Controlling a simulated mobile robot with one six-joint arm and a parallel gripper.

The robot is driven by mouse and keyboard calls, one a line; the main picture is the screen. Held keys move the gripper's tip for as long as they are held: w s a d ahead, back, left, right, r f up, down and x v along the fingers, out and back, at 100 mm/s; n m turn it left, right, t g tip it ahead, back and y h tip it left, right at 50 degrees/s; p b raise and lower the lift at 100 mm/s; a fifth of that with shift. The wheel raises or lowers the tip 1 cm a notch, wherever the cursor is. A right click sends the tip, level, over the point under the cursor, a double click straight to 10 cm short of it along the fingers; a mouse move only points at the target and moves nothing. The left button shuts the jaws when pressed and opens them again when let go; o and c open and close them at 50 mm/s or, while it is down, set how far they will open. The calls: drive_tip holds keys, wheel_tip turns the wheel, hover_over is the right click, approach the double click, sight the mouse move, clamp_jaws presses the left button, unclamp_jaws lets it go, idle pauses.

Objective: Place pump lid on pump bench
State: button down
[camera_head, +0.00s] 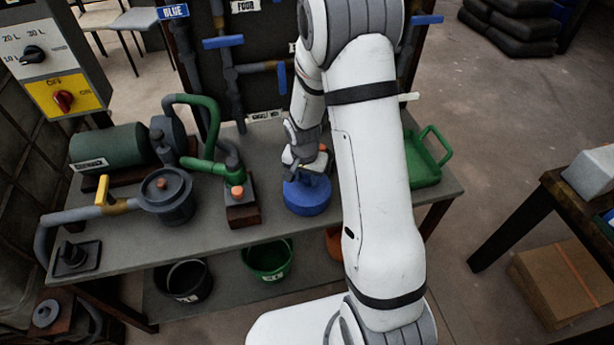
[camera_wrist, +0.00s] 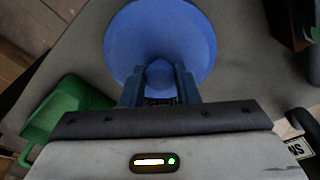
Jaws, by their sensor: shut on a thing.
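The blue round pump lid (camera_head: 307,197) is at the front middle of the grey pump bench (camera_head: 275,225), below my gripper (camera_head: 305,168). In the wrist view, the lid (camera_wrist: 160,35) is a wide blue disc with a small knob. My gripper's two fingers (camera_wrist: 158,88) are shut on that knob. The lid looks level and close to the bench top; I cannot tell whether it touches. My arm hides part of the bench to the right of the lid.
A grey round pump housing (camera_head: 167,197), a green motor (camera_head: 112,150) and an orange-topped block (camera_head: 239,205) stand left of the lid. A green tray (camera_head: 424,160) is at the bench's right end. Buckets (camera_head: 270,262) sit on the lower shelf. Pipes rise behind.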

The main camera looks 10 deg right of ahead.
drive_tip(key=shift+f, duration=0.2)
drive_tip(key=shift+f, duration=0.15)
drive_tip(key=c, duration=1.1)
unclamp_jaws()
